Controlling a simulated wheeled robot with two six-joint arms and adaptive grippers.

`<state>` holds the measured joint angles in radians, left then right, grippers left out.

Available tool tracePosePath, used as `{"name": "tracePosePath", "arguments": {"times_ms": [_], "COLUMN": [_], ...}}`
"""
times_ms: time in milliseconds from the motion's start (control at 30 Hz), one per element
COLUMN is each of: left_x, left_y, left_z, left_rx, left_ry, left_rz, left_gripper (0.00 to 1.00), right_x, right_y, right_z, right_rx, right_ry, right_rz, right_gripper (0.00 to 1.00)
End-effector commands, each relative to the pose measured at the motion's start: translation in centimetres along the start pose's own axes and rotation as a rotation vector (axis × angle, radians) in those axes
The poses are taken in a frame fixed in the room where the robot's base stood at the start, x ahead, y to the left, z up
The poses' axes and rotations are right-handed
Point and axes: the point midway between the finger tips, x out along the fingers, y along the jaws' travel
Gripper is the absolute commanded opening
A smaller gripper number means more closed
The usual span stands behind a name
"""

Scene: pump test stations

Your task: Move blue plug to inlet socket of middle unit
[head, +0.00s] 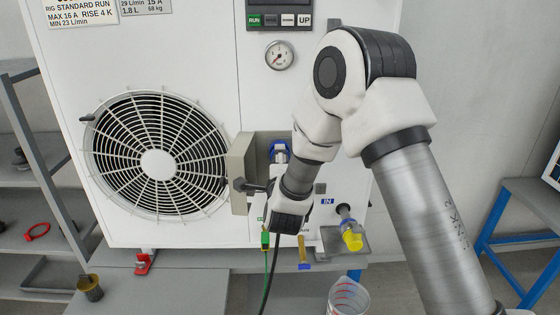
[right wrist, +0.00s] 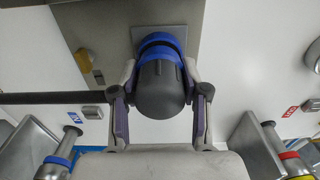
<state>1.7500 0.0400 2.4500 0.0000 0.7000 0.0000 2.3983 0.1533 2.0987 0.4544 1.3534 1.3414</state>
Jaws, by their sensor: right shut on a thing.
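The blue plug (right wrist: 160,90), a dark grey body with a blue collar, sits between the fingers of my right gripper (right wrist: 160,108), which is shut on it. My left gripper is not in view.
A yellow cap (head: 352,240) hangs low on the right of the unit. A clear beaker (head: 347,297) stands in front. The wrist view shows a blue-ringed pipe (right wrist: 62,155) and a red label (right wrist: 292,111).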

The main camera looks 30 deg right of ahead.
Motion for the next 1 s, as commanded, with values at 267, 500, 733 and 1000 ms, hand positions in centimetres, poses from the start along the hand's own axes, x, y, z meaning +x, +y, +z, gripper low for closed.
{"name": "tracePosePath", "arguments": {"times_ms": [267,500,733,1000], "left_x": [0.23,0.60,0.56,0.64], "left_y": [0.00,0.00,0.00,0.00], "left_z": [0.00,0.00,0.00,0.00], "left_rx": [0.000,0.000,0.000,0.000], "left_ry": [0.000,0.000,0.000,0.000], "left_rz": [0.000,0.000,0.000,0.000], "left_gripper": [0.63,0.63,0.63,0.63], "right_x": [0.01,0.01,0.02,0.44], "right_y": [0.06,0.00,-0.04,-0.02], "right_z": [0.00,0.01,0.01,0.01], "right_rx": [0.000,0.001,0.000,0.001], "right_ry": [0.000,0.000,0.000,0.000], "right_rz": [-0.001,-0.001,-0.001,-0.001], "right_gripper": [0.00,0.00,0.00,0.00]}}
